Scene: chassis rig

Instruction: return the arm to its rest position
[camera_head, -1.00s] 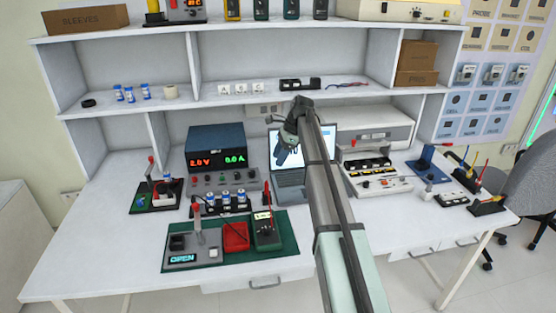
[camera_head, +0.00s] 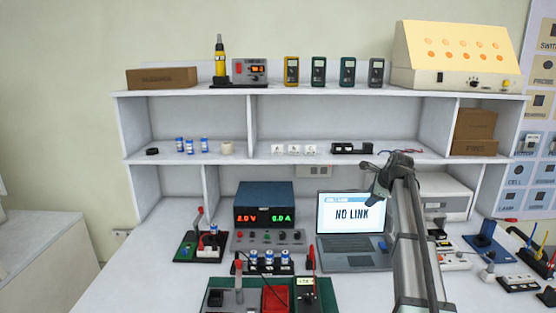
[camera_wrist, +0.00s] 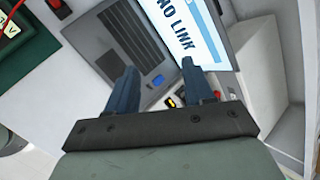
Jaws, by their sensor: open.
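My gripper (camera_head: 374,197) is raised in front of the right edge of the laptop (camera_head: 351,235) in the head view, with my arm rising from the lower right. It holds nothing. In the wrist view my gripper's two blue fingers (camera_wrist: 157,68) are spread apart with nothing between them. The laptop's keyboard (camera_wrist: 128,45) and its screen, reading "NO LINK", lie beyond the fingers in that view.
A power supply (camera_head: 264,205) with lit displays stands left of the laptop. A green mat (camera_head: 322,293) with meter and switch lies at the front. A two-tier shelf (camera_head: 240,158) runs behind. A blue fixture (camera_head: 487,249) sits to the right of my arm.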

